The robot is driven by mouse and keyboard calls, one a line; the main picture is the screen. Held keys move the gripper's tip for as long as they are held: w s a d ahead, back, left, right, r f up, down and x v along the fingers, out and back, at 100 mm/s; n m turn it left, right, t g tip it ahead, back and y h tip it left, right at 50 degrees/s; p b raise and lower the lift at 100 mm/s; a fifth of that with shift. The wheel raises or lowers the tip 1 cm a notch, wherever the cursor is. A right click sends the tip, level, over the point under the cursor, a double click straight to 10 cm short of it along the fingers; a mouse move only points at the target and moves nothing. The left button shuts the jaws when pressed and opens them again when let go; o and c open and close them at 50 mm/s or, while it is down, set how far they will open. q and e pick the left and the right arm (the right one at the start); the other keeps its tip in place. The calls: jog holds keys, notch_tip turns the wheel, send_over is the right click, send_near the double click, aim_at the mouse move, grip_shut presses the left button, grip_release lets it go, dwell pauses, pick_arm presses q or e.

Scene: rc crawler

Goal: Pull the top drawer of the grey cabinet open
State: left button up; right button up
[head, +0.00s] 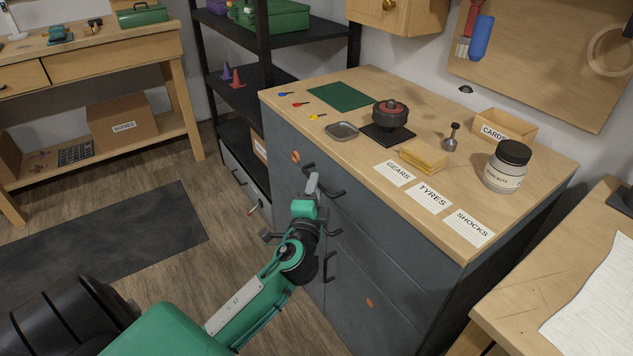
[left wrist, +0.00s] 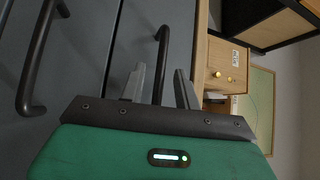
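The grey cabinet (head: 378,262) stands right of centre in the head view, its drawer fronts facing my left arm. The top drawer looks flush with the cabinet front. Its dark bar handle (head: 336,193) is just under the wooden top. My left gripper (head: 313,183) is at this handle. In the left wrist view my left gripper (left wrist: 160,88) is open, and the top handle (left wrist: 161,50) shows between its two grey fingers, with a gap on each side. How deep the handle sits between them is unclear. The handle's near end is hidden by the gripper. My right gripper is not in view.
A lower handle (left wrist: 33,60) is left of the gripper in the left wrist view. The cabinet top carries a dark motor-like part (head: 390,113), a jar (head: 507,168), a metal tray (head: 342,131) and labels. A black shelf (head: 267,75) stands left; open floor (head: 225,225) lies before it.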

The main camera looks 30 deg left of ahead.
pick_arm(q)
jog(key=shift+x, duration=1.15)
grip_shut()
jog(key=shift+s+f, duration=0.1)
